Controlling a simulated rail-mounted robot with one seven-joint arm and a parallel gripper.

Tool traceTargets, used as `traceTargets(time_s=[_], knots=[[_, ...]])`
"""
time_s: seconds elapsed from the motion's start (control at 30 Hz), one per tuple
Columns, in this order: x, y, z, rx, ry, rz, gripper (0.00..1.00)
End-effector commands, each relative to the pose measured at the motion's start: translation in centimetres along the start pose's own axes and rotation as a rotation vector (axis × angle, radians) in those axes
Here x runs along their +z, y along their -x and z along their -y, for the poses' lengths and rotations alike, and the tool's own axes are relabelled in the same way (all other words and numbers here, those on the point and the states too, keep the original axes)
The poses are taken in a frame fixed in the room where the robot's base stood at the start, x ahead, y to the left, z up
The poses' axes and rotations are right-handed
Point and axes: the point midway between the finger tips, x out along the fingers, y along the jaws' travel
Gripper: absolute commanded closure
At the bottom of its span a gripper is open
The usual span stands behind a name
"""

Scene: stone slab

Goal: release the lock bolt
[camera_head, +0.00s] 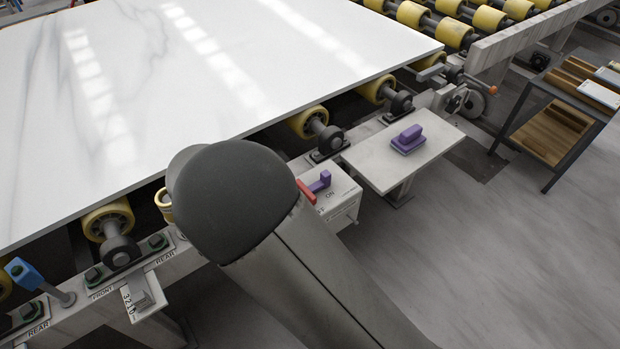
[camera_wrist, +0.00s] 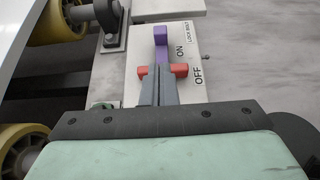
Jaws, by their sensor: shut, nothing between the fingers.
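The lock bolt control is a white box (camera_head: 335,198) beside the roller table. In the wrist view its panel (camera_wrist: 202,50) carries the words LOCK BOLT, ON and OFF. A purple lever (camera_wrist: 160,37) stands beside ON, and a red crosspiece (camera_wrist: 179,70) lies level with OFF. The lever (camera_head: 322,181) and crosspiece (camera_head: 306,191) also show in the head view. My gripper (camera_wrist: 157,70) is shut, its grey fingers overlapping the middle of the red crosspiece, just short of the purple lever's visible part. Contact cannot be told. My arm hides the gripper in the head view.
A white stone slab (camera_head: 130,90) lies on yellow rollers (camera_head: 309,122) left of the box. A pale side table (camera_head: 430,145) with a purple block (camera_head: 408,139) stands to the right. A blue lever (camera_head: 22,270) is at lower left.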

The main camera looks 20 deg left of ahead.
Motion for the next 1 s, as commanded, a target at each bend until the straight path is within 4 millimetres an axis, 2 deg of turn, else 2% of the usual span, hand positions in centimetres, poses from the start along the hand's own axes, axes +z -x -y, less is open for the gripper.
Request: traceTargets(time_s=[0.27, 0.37, 0.7, 0.83, 1.0], knots=[[0.0, -0.5, 0.1, -0.003, -0.003, -0.002, 1.0], [0.0, -1.6, 0.1, -0.006, -0.003, -0.001, 1.0], [0.0, -7.6, 0.2, -0.005, -0.002, -0.001, 1.0], [0.0, -9.2, 0.2, -0.005, -0.004, -0.002, 1.0], [0.0, -10.0, 0.1, -0.003, -0.004, -0.003, 1.0]])
